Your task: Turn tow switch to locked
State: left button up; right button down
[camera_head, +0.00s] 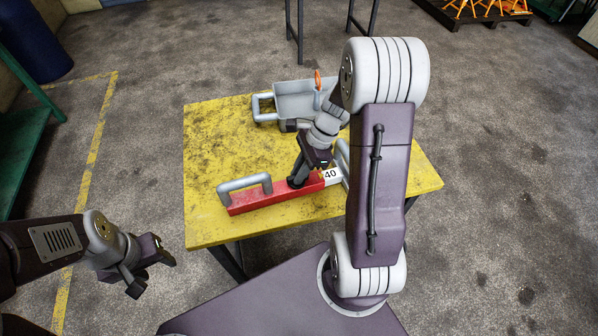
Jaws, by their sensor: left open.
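A red bar (270,194) with a grey handle (244,184) and a white "40" label (332,175) lies on the yellow table. A grey tray-like part (293,103) with its own handle stands behind it, with a small orange piece (318,80) showing above. I cannot tell which part is the tow switch; my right arm hides some of this area. My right gripper (297,182) points down at the red bar near the label; whether its fingers touch or grip anything is unclear. My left gripper (155,276) is open and empty, left of the table and apart from it.
The worn yellow table (215,130) has bare room at its left and right. A green bench (22,140) and a blue cylinder (35,40) stand at the left. Orange items (488,8) sit on a pallet at the far right. Open floor surrounds the table.

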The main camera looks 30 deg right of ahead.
jog(key=shift+r+n+p, duration=0.15)
jog(key=shift+n+p, duration=0.45)
jog(key=shift+p, duration=0.15)
jog(key=shift+w+r+n+g+p, duration=0.15)
jog(key=shift+n+g+p, duration=0.55)
jog(key=shift+n+p, duration=0.5)
jog(key=n+g+p, duration=0.1)
jog(key=n, duration=0.1)
jog(key=n+p, duration=0.2)
jog(key=shift+w+a+n+g+h, duration=0.1)
jog(key=shift+n+g+h, duration=0.2)
jog(key=shift+g, duration=0.1)
jog(key=n+g+h+p, duration=0.1)
jog(key=n+p, duration=0.2)
jog(key=n, duration=0.1)
jog(key=shift+w+n, duration=0.1)
jog(key=shift+n, duration=0.2)
jog(key=n, duration=0.1)
jog(key=n+h+p, duration=0.1)
jog(key=n, duration=0.1)
jog(key=n+g+h, duration=0.1)
jog(key=n, duration=0.1)
jog(key=shift+a+f, duration=0.15)
jog(key=shift+f, duration=0.15)
jog(key=shift+p, duration=0.3)
jog(key=c, duration=1.4)
grip_release()
